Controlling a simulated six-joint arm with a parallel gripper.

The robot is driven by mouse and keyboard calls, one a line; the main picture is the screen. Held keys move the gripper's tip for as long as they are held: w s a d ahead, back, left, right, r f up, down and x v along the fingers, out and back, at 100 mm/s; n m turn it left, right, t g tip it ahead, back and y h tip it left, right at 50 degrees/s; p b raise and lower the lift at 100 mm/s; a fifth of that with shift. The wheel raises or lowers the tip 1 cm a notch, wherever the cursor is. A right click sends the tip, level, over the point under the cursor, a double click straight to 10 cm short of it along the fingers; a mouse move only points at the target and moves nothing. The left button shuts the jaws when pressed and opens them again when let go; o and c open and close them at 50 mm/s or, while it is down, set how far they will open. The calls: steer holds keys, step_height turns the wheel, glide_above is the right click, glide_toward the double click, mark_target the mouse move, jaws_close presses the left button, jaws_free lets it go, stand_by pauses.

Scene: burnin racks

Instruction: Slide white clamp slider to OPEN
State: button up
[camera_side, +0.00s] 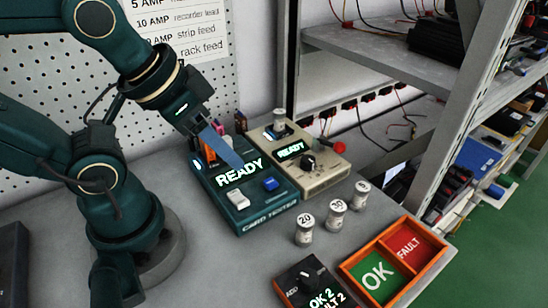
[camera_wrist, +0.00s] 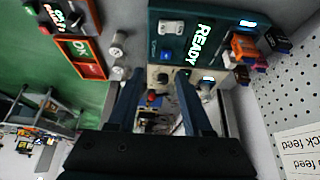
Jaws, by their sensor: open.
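The white clamp slider (camera_side: 237,200) sits on the front left of the teal card tester (camera_side: 238,226), whose screen reads READY. It also shows in the wrist view (camera_wrist: 172,27) near the top. Its OPEN marking is too small to read. My gripper (camera_side: 238,163) is above the back of the tester, near the screen, clear of the slider. In the wrist view its two fingers (camera_wrist: 160,74) are spread with nothing held between them.
A blue button (camera_side: 270,184) is right of the slider. A beige tester (camera_side: 318,172) with a black knob stands behind right. Several white cylinders (camera_side: 305,230), a dark OK/FAULT box (camera_side: 306,285) and a red-green tray (camera_side: 345,268) are in front right. Colored cards stand behind the tester.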

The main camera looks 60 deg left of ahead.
steer(key=shift+o, duration=0.4)
steer(key=m+g, duration=0.1)
steer(key=g, duration=0.4)
glide_above(226, 138)
steer(key=w+d, duration=0.1)
steer(key=d, duration=0.1)
step_height(226, 138, down, 3)
steer(key=a+f, duration=0.1)
steer(key=a+f+n, duration=0.1)
steer(key=f, duration=0.1)
steer(key=shift+s+g, duration=0.3)
steer(key=shift+s, duration=0.1)
steer(key=shift+a+f, duration=0.1)
steer(key=shift+f, duration=2.4)
jaws_close()
